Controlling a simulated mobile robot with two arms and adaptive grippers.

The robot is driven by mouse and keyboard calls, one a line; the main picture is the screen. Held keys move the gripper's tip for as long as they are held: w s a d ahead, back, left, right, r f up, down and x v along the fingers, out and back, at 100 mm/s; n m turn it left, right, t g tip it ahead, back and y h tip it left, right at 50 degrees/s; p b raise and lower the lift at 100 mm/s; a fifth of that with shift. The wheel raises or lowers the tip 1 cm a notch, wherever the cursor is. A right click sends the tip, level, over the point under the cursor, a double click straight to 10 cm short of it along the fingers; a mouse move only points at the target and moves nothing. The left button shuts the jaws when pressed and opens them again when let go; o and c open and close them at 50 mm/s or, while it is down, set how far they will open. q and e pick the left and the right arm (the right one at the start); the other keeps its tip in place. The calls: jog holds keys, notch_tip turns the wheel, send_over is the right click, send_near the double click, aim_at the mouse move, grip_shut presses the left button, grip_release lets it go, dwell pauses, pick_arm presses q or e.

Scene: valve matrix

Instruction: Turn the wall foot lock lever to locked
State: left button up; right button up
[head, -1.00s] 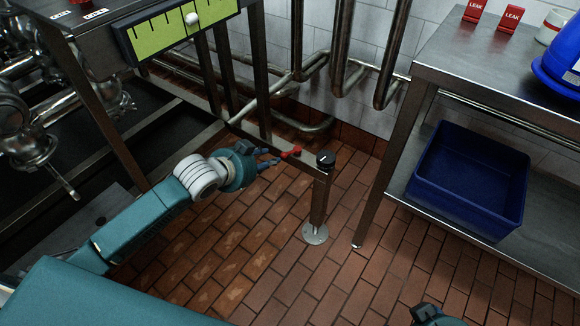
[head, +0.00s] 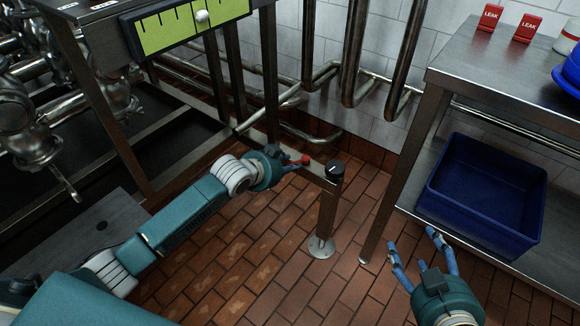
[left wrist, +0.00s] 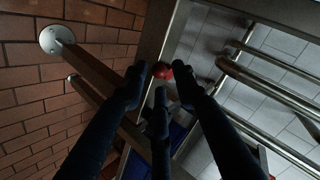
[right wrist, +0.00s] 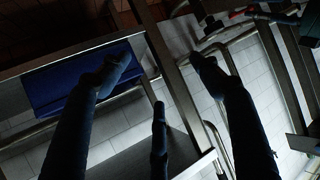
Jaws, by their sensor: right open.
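The red-ended lever (head: 303,160) sits on the low rail beside a short metal post with a black knob (head: 334,171). I take this red part for the foot lock lever. My left gripper (head: 290,166) is right at it. In the left wrist view the red knob (left wrist: 180,70) shows at the left gripper's fingertips (left wrist: 160,78). The fingers stand partly apart; whether they touch the knob I cannot tell. My right gripper (head: 415,250) is open and empty in front of the right bench. The lever's arm is mostly hidden by my left fingers.
The right steel bench (head: 505,75) holds red LEAK signs (head: 490,17) and, on its lower shelf, a blue bin (head: 485,195). The brick floor around the post foot (head: 321,246) is clear.

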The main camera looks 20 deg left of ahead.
pick_arm(q)
jog(key=shift+w+d+f, duration=0.2)
jog(key=shift+w+f, duration=0.2)
jog(key=shift+w, duration=0.2)
pick_arm(e)
jog(key=shift+w+a+r+t+y, duration=0.2)
jog(key=shift+w+r+t, duration=0.2)
jog(key=shift+r, duration=0.4)
jog(key=shift+w+a+r+t+y, duration=0.1)
jog(key=shift+w+a+r+t, duration=0.15)
jog(key=shift+w+r, duration=0.35)
jog(key=shift+s+r, duration=0.15)
pick_arm(q)
grip_shut()
